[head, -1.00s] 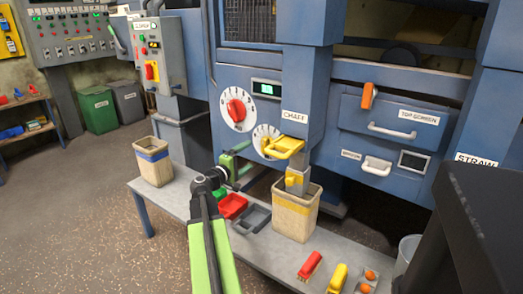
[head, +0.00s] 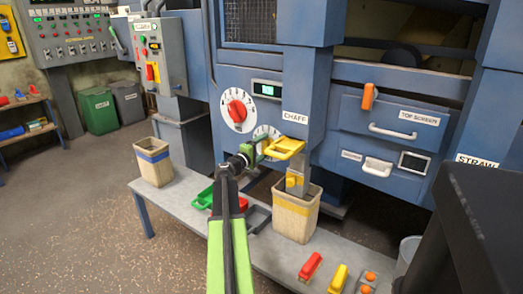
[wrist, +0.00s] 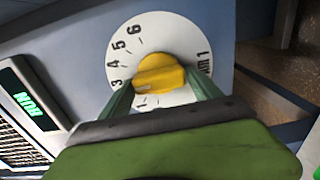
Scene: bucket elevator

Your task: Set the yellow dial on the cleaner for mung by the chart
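The yellow dial (wrist: 160,76) shows in the wrist view on a round white face with printed numbers. Which mark it points to is not clear. My gripper (wrist: 160,82) has its green fingers spread on either side of the knob, close to its edges. Firm contact cannot be told. In the head view my gripper (head: 250,151) is at the lower white dial face (head: 266,131) on the blue cleaner (head: 346,150), and it hides the knob. No readable chart for mung shows.
A red dial (head: 237,109) sits just up-left, beside a small green display (head: 267,90). A yellow chaff handle (head: 284,148) juts out close to my gripper's right. Below is a grey bench (head: 180,204) with bins and trays.

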